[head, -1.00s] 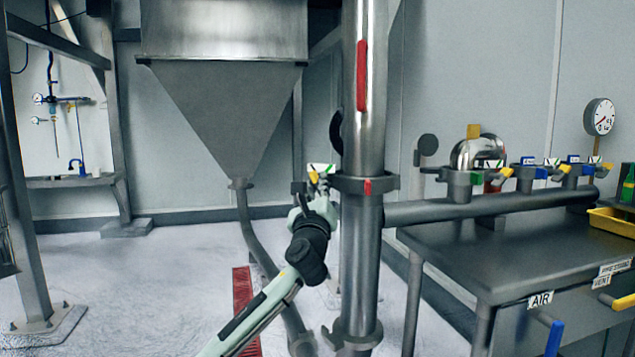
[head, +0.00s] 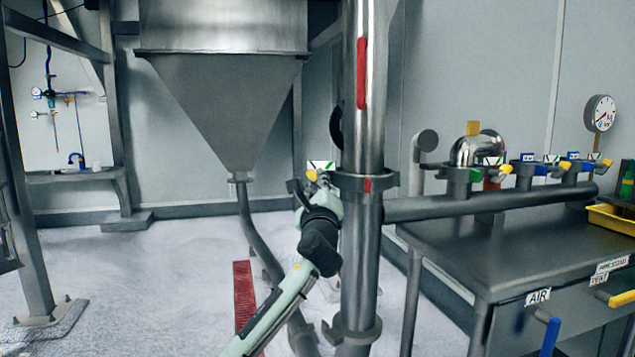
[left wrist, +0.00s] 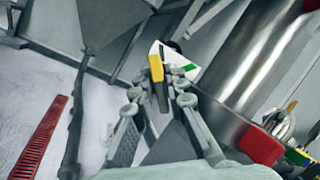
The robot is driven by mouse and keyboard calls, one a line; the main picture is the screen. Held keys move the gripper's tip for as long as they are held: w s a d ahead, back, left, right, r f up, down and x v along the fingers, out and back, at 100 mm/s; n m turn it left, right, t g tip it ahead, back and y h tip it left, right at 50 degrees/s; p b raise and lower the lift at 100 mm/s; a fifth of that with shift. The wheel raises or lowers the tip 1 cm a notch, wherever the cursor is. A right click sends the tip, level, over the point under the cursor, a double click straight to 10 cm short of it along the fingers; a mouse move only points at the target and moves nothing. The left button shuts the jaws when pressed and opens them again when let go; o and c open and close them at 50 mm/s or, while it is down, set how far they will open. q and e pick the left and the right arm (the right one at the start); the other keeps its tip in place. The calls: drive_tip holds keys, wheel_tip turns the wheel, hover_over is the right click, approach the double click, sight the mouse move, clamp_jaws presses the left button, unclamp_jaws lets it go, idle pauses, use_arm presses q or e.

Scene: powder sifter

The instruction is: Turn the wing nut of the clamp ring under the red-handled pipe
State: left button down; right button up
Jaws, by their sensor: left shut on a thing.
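The steel pipe (head: 362,130) with the red handle (head: 362,72) stands upright in the middle of the head view. A dark clamp ring (head: 385,184) with a red mark goes around it below the handle. The wing nut (head: 311,175) shows as a yellow piece at the ring's left side, beside a white and green tag. In the left wrist view the yellow wing nut (left wrist: 157,75) is between the fingertips. My left gripper (head: 316,184) is shut on it, and its fingers partly hide it. The clamp ring (left wrist: 222,120) is right of the fingers there. My right gripper is not in view.
A steel hopper (head: 225,95) with a curved pipe below stands left of my arm. A bench (head: 480,260) with a valve manifold (head: 475,203) is on the right. A second ring (head: 352,335) sits low on the pipe. A red floor grate (head: 244,295) lies below.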

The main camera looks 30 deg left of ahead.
use_arm(q)
drive_tip(key=c, duration=1.7)
unclamp_jaws()
drive_tip(key=v, duration=1.2)
